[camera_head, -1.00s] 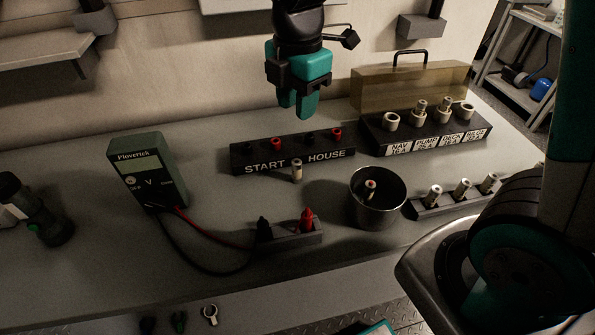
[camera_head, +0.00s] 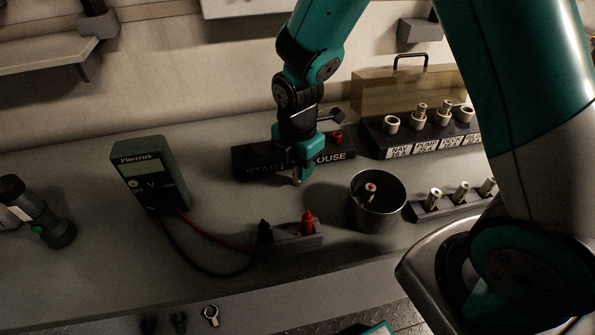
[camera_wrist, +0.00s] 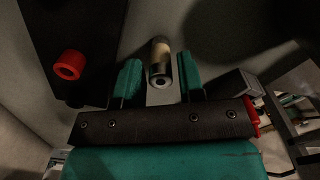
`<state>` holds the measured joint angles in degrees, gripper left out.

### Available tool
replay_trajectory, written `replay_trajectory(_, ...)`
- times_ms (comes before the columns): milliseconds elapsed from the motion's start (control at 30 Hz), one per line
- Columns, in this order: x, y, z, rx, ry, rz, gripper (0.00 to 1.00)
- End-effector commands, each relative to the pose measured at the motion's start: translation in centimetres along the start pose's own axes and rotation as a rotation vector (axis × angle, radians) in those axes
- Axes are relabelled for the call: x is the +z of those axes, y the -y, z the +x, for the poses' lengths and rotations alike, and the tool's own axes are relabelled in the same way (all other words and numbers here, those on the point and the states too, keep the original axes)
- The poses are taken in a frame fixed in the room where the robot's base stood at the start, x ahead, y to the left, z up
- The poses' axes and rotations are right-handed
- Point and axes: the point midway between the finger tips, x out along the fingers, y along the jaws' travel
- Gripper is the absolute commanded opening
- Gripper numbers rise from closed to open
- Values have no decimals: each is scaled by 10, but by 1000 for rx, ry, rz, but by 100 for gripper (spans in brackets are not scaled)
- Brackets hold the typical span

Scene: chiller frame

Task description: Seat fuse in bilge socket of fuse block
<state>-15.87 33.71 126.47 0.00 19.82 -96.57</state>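My gripper (camera_head: 298,176) points down in front of the START HOUSE block. In the wrist view its two teal fingers (camera_wrist: 160,78) stand apart, one on each side of a pale fuse with a metal end (camera_wrist: 160,55), with small gaps visible. The fuse's lower end shows below the fingers in the head view (camera_head: 297,182). The fuse block (camera_head: 412,152) stands at the back right with labelled white sockets. The bilge socket (camera_head: 466,114), at its right end, looks empty, its label partly hidden by my arm. The two middle sockets hold fuses.
A metal cup (camera_head: 364,214) holds another fuse. A rack (camera_head: 418,211) with several fuses stands right of it. The START HOUSE block (camera_head: 250,165) is just behind my gripper. A meter (camera_head: 150,172) with leads and a probe holder (camera_head: 290,240) are at left and front.

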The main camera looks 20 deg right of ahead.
Motion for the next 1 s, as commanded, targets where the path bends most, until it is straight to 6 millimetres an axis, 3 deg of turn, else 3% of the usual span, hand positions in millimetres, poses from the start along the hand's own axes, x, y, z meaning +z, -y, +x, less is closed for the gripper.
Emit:
replay_trajectory(200,-1,1,27,-1,0,0,36)
replay_trajectory(433,-1,0,29,1,0,0,36)
replay_trajectory(467,-1,0,29,1,0,0,33)
replay_trajectory(600,-1,0,28,0,0,0,1)
replay_trajectory(1000,-1,0,23,2,0,0,0)
